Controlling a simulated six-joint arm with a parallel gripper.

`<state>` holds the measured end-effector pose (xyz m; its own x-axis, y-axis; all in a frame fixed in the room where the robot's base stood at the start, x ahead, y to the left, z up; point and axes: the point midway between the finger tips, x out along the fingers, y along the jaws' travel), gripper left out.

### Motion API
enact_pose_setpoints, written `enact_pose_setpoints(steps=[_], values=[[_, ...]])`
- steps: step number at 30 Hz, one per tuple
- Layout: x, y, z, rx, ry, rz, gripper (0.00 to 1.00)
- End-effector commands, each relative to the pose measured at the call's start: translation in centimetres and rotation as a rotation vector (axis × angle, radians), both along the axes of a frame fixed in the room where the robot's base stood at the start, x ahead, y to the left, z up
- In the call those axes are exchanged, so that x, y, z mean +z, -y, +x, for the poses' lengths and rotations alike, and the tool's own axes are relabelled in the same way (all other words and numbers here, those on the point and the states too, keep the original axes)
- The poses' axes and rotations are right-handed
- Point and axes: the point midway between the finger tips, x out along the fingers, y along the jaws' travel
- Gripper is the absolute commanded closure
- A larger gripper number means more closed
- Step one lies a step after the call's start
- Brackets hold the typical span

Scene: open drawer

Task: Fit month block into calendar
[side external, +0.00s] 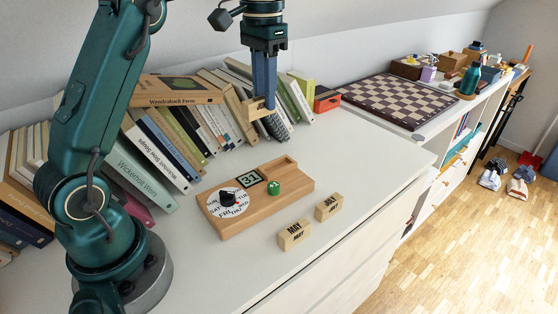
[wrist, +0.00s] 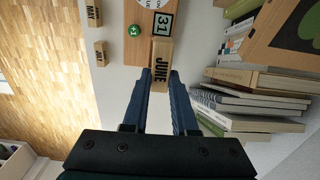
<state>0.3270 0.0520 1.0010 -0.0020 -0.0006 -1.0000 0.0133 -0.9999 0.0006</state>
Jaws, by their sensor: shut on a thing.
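My gripper (side external: 264,98) is shut on a wooden month block (side external: 257,107), held in the air above the desk, behind the calendar. In the wrist view the block (wrist: 161,66) reads JUNE and sits between the two blue fingers (wrist: 160,76). The wooden calendar (side external: 226,229) lies flat on the white desktop, with a weekday dial (side external: 228,203), a framed 31 tile (side external: 250,178) and an empty-looking recess (side external: 277,169) at its far right end. In the wrist view the held block hides part of the calendar (wrist: 136,56).
Two other month blocks, MAY (side external: 293,235) and JULY (side external: 328,206), lie on the desk in front of the calendar. Books (side external: 165,140) line the wall behind. A chessboard (side external: 398,99) lies to the right. The desktop right of the calendar is clear.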

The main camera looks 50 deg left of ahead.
Motion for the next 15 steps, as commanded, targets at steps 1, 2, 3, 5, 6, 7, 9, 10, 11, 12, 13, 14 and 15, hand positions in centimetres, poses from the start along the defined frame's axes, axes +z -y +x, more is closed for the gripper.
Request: enact_pose_setpoints(steps=[1, 2, 3, 5, 6, 7, 9, 10, 11, 12, 13, 14, 15], values=[[-0.3, 0.1, 0.6, -0.004, 0.0, 0.0, 1.0], [-0.4, 0.1, 0.9, -0.005, 0.0, 0.0, 1.0], [-0.6, 0.1, 1.2, -0.007, -0.001, 0.0, 1.0], [-0.9, 0.2, 1.7, -0.011, 0.0, 0.0, 1.0], [-1.1, 0.2, 2.0, -0.013, 0.0, 0.0, 1.0], [-1.3, 0.3, 2.3, -0.016, -0.001, 0.0, 1.0], [-1.8, 0.4, 2.7, -0.022, -0.001, 0.0, 1.0], [-2.0, 0.4, 2.9, -0.025, -0.001, 0.0, 1.0], [-2.3, 0.5, 3.1, -0.028, -0.002, 0.0, 1.0], [-2.7, 0.6, 3.4, -0.032, -0.002, 0.0, 1.0], [-3.1, 0.7, 3.5, -0.035, -0.003, -0.001, 1.0], [-3.2, 0.7, 3.5, -0.036, -0.002, 0.0, 1.0], [-3.3, 0.7, 3.5, -0.037, -0.001, 0.0, 1.0]])
